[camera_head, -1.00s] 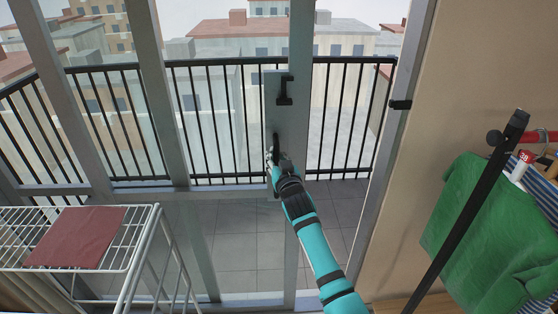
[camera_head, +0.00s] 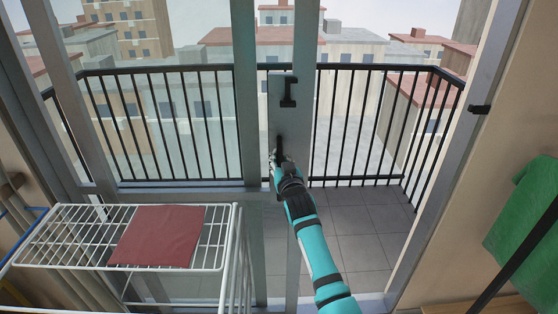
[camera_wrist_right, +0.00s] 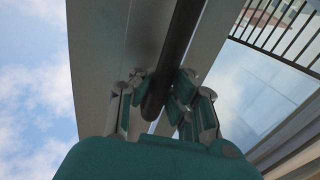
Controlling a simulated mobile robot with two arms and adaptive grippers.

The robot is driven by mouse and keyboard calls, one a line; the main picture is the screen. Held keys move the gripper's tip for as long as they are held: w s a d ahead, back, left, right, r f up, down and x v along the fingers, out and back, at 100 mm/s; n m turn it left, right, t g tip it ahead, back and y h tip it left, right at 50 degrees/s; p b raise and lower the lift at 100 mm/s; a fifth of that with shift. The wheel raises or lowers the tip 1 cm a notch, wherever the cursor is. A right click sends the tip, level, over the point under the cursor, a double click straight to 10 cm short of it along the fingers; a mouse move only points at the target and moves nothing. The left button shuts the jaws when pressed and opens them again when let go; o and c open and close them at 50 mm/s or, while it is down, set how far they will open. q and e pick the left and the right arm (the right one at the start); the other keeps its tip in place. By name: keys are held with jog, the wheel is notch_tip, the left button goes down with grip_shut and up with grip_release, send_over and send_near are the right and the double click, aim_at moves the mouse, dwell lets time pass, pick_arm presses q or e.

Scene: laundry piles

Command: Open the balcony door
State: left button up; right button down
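The balcony door (camera_head: 289,215) is a grey-framed glass door in the middle of the head view. Its long dark pull handle (camera_head: 279,148) runs down the door's frame; the handle also shows in the right wrist view (camera_wrist_right: 174,55). My right gripper (camera_head: 278,160) is at the handle's lower part. In the wrist view its fingers (camera_wrist_right: 160,100) sit on both sides of the dark bar and look closed on it. A wide gap lies between the door's edge and the right jamb (camera_head: 440,170). My left gripper is not in view.
A white wire drying rack (camera_head: 228,268) with a folded red cloth (camera_head: 158,236) stands close at the left. A green garment (camera_head: 525,215) hangs at the right. Beyond the gap lie the tiled balcony floor (camera_head: 365,250) and a black railing (camera_head: 375,125).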

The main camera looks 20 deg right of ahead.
jog(key=c, duration=2)
grip_release()
jog(key=shift+s+a+f, duration=0.1)
jog(key=shift+a+f, duration=0.05)
jog(key=shift+f, duration=0.35)
jog(key=o, duration=0.7)
jog(key=shift+s+r, duration=0.4)
jog(key=shift+r, duration=0.1)
jog(key=shift+o, duration=0.3)
jog(key=shift+w, duration=0.25)
jog(key=s, duration=1.2)
jog(key=shift+a, duration=0.35)
